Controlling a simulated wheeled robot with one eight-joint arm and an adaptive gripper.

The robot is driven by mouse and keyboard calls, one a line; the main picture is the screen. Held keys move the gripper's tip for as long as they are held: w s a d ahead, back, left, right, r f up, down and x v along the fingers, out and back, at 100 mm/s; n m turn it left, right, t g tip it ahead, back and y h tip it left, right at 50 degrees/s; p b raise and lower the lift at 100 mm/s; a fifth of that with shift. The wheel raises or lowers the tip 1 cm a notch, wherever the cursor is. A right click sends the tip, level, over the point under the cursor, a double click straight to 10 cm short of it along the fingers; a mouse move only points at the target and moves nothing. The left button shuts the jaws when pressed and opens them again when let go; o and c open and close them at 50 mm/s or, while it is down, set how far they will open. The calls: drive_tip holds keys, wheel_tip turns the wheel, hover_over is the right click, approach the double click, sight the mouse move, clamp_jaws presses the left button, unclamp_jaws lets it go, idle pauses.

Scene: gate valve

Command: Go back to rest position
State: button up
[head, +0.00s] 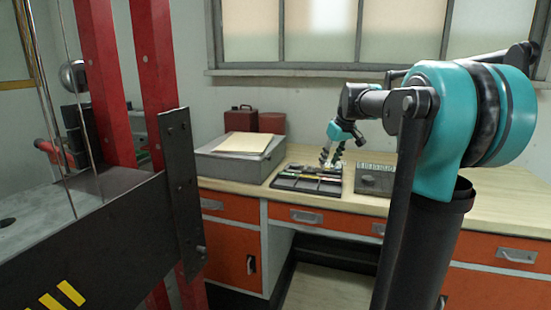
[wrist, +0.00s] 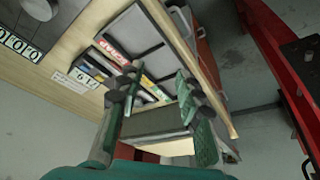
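My gripper (head: 331,158) hangs over the desk at the end of my teal and dark arm, above the back part of a black compartment tray. In the wrist view my gripper (wrist: 155,100) has its two green-tipped fingers spread well apart. I see nothing held between them; a grey box (wrist: 158,122) shows in the gap, seemingly beyond the fingers. The black tray (head: 307,184) lies flat on the desk and holds coloured strips. The tray also shows in the wrist view (wrist: 136,38), with labels along one side. No gate valve can be made out.
The wooden desk (head: 490,205) has orange drawers. A grey case (head: 215,163) with a paper folder on top stands left of the tray, and a dark device (head: 374,182) right of it. A black and red machine frame (head: 150,70) fills the left. A window (head: 320,35) is behind.

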drive_tip(key=s+f+m+h, duration=0.2)
drive_tip(key=s+f+m, duration=0.3)
drive_tip(key=s+f, duration=2.3)
drive_tip(key=s, duration=0.3)
drive_tip(key=shift+s+f, duration=0.15)
drive_tip(key=shift+f, duration=0.15)
drive_tip(key=shift+o, duration=0.2)
